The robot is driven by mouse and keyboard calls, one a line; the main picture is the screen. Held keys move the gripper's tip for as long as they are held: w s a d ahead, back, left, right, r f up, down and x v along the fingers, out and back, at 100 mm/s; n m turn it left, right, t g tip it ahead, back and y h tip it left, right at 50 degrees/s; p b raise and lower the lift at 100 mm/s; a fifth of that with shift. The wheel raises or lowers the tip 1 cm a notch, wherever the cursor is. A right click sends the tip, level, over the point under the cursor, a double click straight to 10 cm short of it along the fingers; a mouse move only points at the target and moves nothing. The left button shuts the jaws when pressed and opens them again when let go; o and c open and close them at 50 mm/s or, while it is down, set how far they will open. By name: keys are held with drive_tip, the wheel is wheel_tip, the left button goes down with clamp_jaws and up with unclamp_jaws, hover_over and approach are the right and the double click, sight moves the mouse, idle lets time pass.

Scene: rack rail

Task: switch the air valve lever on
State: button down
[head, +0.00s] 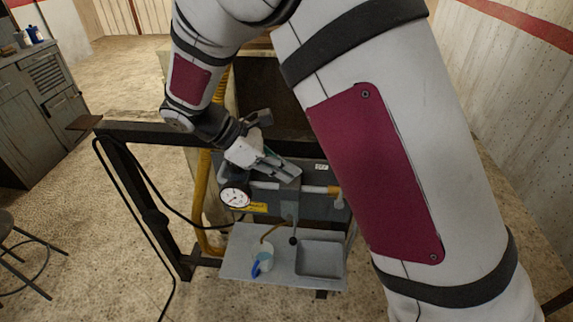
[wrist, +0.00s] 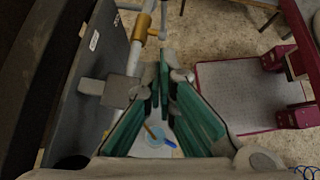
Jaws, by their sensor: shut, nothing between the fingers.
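My gripper (head: 294,172) is shut and empty, just above and in front of the pipe, covering part of the valve area. In the wrist view my gripper (wrist: 163,58) has its green-sided fingers together, with the brass fitting beyond the tips. Contact cannot be told.
A round gauge (head: 236,196) sits left of the valve area. Below is a pale shelf (head: 240,260) with a cup (head: 264,258) and a square basin (head: 320,259). A yellow hose (head: 201,205) runs down behind. The dark rack frame (head: 150,210) stands at left.

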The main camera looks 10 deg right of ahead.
drive_tip(key=s+d+f+p, duration=0.1)
drive_tip(key=d+f, duration=0.3)
drive_tip(key=d, duration=0.4)
drive_tip(key=shift+d+f+p, duration=0.2)
drive_tip(key=shift+d+p, duration=0.15)
drive_tip(key=shift+d, duration=0.15)
drive_tip(key=shift+d+r+y, duration=0.1)
drive_tip(key=shift+r+y, duration=0.05)
drive_tip(key=shift+y, duration=0.25)
